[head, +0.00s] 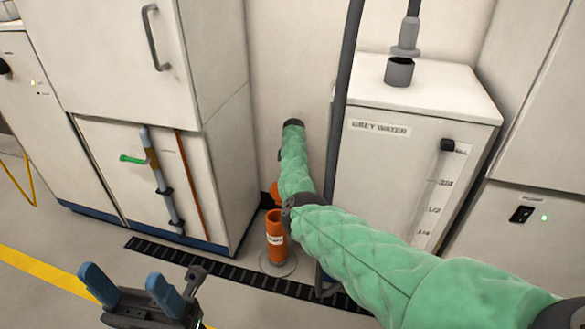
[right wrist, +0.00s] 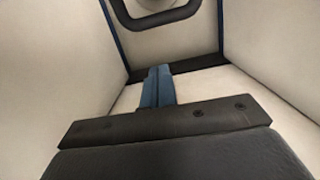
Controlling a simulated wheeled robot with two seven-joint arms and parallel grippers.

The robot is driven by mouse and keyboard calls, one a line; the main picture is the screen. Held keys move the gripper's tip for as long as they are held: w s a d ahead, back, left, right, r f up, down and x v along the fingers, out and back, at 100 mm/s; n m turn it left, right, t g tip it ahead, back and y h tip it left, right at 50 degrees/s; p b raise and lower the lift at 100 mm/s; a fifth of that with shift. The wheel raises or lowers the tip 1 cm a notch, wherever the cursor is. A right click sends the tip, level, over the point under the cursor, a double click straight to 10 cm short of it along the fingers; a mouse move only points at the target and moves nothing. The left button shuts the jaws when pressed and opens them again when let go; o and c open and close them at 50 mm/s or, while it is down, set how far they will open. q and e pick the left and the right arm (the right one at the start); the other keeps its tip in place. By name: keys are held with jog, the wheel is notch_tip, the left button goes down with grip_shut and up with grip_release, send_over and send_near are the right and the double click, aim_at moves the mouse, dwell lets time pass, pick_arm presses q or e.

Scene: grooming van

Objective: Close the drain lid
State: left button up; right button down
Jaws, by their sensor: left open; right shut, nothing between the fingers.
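An orange drain pipe (head: 277,240) with a white label stands upright on a round floor flange. An orange piece (head: 273,193), which looks like its raised lid, shows just above the pipe, partly hidden by my green-sleeved right arm. I cannot tell its exact angle. My left gripper (head: 130,284) is open and empty over the floor at the lower left, apart from the pipe. My right gripper (right wrist: 157,72) is shut and empty in the right wrist view. It is not visible in the head view, and the drain does not show in the wrist view.
A grey water tank (head: 408,165) stands right of the pipe, with a dark hose (head: 346,80) beside it. A white cabinet (head: 215,180) stands left, with a green-handled valve (head: 132,159). A black floor grating (head: 215,265) runs along the front. The wrist view shows a dark handle (right wrist: 160,14).

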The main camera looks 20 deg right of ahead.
jog(key=shift+s+a, duration=0.55)
jog(key=shift+s, duration=0.25)
jog(key=shift+s+a, duration=0.5)
jog(key=shift+s, duration=0.25)
jog(key=shift+f, duration=0.1)
